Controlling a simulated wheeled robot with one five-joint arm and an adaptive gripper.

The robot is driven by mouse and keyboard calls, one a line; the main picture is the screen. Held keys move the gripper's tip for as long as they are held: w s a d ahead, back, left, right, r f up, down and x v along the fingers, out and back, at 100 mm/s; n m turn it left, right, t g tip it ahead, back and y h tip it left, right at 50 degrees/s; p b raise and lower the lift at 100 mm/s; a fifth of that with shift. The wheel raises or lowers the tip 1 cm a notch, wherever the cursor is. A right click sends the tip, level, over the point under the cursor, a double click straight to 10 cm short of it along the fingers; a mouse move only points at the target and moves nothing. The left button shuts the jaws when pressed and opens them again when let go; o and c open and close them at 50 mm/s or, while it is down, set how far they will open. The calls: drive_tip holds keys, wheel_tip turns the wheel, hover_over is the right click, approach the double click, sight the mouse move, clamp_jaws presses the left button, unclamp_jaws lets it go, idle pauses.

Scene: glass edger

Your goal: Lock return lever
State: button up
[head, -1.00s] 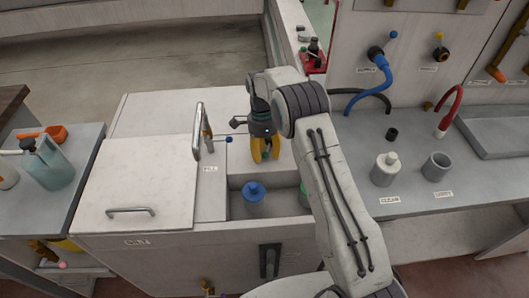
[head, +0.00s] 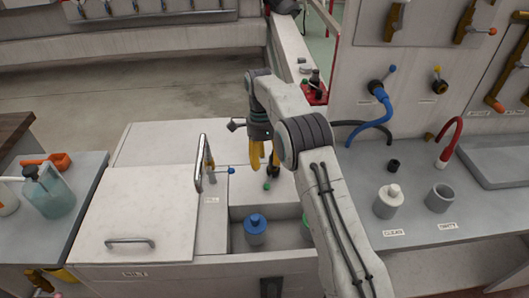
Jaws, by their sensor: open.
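My gripper (head: 263,164) points down over the back of the white sink cabinet, its yellow fingers apart and nothing seen between them. A small green ball knob (head: 267,186) shows just below the fingertips; whether they touch it I cannot tell. The knob's stem and base are hidden or too small to make out. A lever with a blue ball (head: 231,170) is left of the gripper beside the tall metal spout (head: 200,160). On the wall panel are a valve with a blue-tipped lever (head: 391,69) and one with a yellow-tipped lever (head: 437,70). I cannot read which lever is marked return.
A blue-capped container (head: 255,226) stands in the open basin, with a green one (head: 306,220) partly behind my arm. A white lid with a handle (head: 130,241) lies left. A clean bottle (head: 389,202) and grey cup (head: 439,197) stand on the right counter.

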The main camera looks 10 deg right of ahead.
drive_tip(key=shift+w+r, duration=0.2)
drive_tip(key=shift+r, duration=1.05)
drive_tip(key=shift+o, duration=0.3)
